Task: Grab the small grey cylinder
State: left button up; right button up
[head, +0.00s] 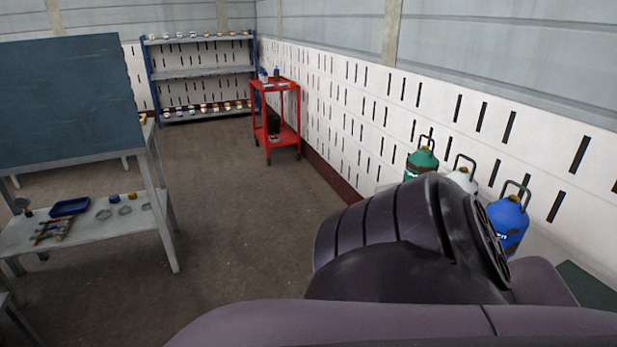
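A light grey cylinder (463,181) with a carrying handle on top stands at the right, between a green cylinder (424,160) and a blue cylinder (507,225). Only its top and handle show. My dark arm hides its lower part. The arm fills the lower right of the head view, in front of the cylinders. Neither gripper is in view, so I cannot tell what either one holds.
The cylinders stand along the white slotted wall (350,125). A red trolley (276,141) and a shelf rack (202,73) stand further back. A workbench with a dark board (68,100) is at the left. The floor (235,200) between is clear.

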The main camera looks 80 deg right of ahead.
aim_at(465, 180)
jog(key=z, duration=3.45)
jog(key=i+j, duration=0.2)
jog(key=j, duration=0.15)
jog(key=i+j+z, duration=0.1)
jog(key=j, duration=0.25)
jog(key=i+j, duration=0.25)
jog(key=i+j+z, duration=0.15)
jog(key=j, duration=0.3)
jog(key=i+j, duration=0.2)
jog(key=j, duration=0.15)
jog(key=i+j+z, duration=0.1)
jog(key=j, duration=0.3)
jog(key=i, duration=0.05)
